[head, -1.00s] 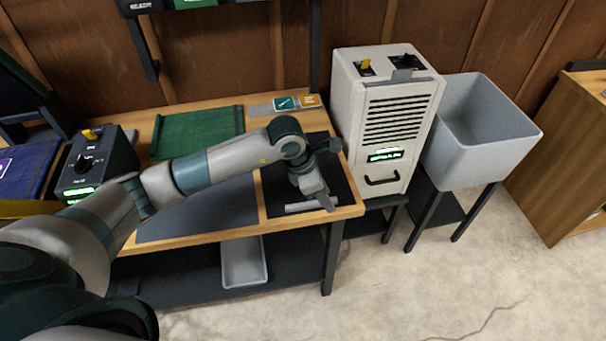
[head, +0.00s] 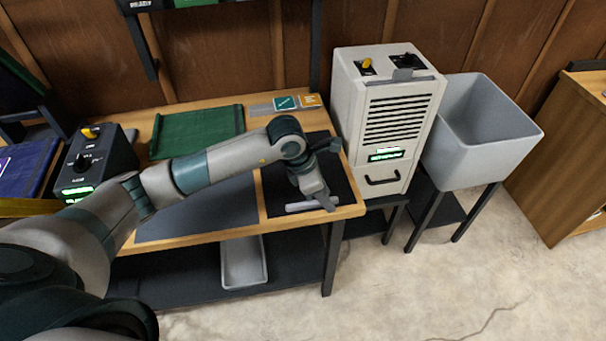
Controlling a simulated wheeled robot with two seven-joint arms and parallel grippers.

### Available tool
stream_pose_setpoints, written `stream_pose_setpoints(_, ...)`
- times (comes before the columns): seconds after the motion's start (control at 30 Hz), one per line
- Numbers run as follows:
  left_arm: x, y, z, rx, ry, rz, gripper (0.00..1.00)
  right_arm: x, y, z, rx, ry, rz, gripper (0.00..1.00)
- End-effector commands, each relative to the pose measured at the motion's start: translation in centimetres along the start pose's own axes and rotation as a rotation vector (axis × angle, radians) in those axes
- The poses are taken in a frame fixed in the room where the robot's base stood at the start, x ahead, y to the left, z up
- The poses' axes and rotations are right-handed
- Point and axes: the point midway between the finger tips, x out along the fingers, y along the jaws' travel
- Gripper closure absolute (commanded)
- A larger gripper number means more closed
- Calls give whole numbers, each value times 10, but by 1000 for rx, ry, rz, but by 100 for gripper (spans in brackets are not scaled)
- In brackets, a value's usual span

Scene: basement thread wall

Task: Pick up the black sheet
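The black sheet (head: 276,188) lies flat on the right end of the wooden workbench (head: 352,211), beside the grey-blue panel set in the bench top. My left arm reaches across the bench from the left. My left gripper (head: 313,204) points down over the front part of the black sheet, near the bench's front right corner. Its grey fingers are at or just above the sheet. I cannot tell if they pinch it. The wrist and gripper hide the middle of the sheet. My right gripper is not in view.
A green sheet (head: 190,132) lies at the back of the bench. A dark control box (head: 92,165) stands at the left. A white vented machine (head: 375,110) stands close to the bench's right end, with a grey tub (head: 475,150) beyond it. Floor at the front right is clear.

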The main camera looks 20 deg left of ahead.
Motion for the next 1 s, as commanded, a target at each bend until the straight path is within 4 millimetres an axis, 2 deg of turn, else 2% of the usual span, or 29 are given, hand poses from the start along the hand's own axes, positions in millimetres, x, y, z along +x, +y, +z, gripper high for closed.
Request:
stream_pose_setpoints(0.27, 2, 0, -1, 0, 0, 0, 66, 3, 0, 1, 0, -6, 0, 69)
stream_pose_setpoints(0.4, 3, 0, -1, 0, 1, 0, 99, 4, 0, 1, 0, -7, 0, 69)
stream_pose_setpoints(0.77, 3, 0, -2, 0, 1, 0, 100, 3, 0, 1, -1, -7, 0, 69)
stream_pose_setpoints(1.0, -3, 0, 1, 0, 2, -1, 100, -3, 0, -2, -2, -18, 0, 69)
